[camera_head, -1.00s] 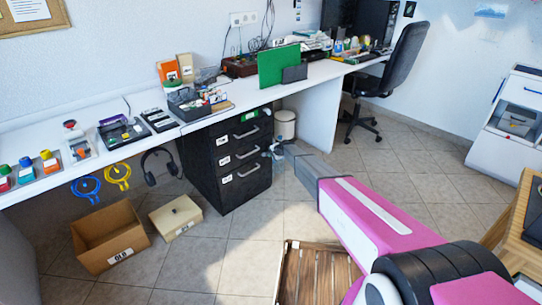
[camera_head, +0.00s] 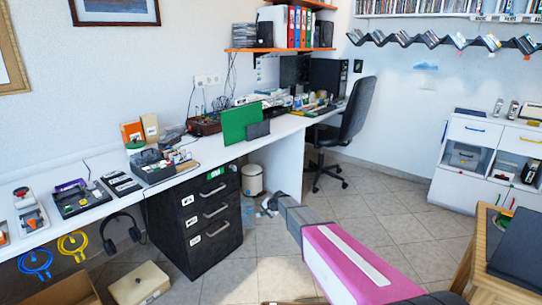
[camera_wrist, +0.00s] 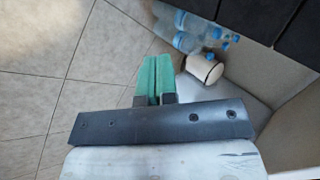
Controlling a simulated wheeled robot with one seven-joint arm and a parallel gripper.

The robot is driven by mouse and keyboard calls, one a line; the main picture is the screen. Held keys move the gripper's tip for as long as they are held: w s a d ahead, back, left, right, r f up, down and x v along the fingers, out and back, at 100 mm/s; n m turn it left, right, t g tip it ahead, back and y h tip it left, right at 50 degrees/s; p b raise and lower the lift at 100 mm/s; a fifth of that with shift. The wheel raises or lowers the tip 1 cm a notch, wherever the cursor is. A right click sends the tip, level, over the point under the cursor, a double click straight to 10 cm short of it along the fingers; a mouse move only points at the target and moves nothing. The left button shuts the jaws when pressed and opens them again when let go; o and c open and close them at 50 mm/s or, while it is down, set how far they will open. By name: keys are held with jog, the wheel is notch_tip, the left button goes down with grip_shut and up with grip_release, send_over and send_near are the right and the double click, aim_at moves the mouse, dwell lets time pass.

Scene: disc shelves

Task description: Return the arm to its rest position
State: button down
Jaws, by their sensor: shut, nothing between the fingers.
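My arm (camera_head: 345,258), pink with a grey end, reaches from the bottom right of the head view over the floor toward the dark drawer cabinet. In the wrist view my gripper (camera_wrist: 157,72) has its two green fingers together, with nothing held between them. In the head view the fingers are too small to make out at the arm's far end.
The dark drawer cabinet (camera_head: 196,222) stands under the white desk (camera_head: 185,172). The white bin (camera_head: 253,179) and office chair (camera_head: 343,130) stand beyond. A wooden table (camera_head: 485,262) is close at right. Disc racks (camera_head: 445,41) hang on the back wall. Floor at centre right is clear.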

jog(key=s+d+r+n+g+h, duration=0.1)
jog(key=s+d+r, duration=0.3)
jog(key=s+d, duration=0.5)
jog(key=s+d+r+n+g+h, duration=0.2)
jog(key=s+d, duration=0.6)
jog(key=s, duration=0.9)
jog(key=s+d+r+n+g+h, duration=0.1)
jog(key=s+d+r+n+h, duration=0.1)
jog(key=s+d+r, duration=0.5)
jog(key=s+d+h, duration=0.1)
jog(key=s+d, duration=0.1)
jog(key=s, duration=0.3)
jog(key=shift+s+d+n+g, duration=0.3)
jog(key=shift+s+d+g, duration=0.05)
jog(key=shift+s+g, duration=0.05)
jog(key=c, duration=1.8)
grip_release()
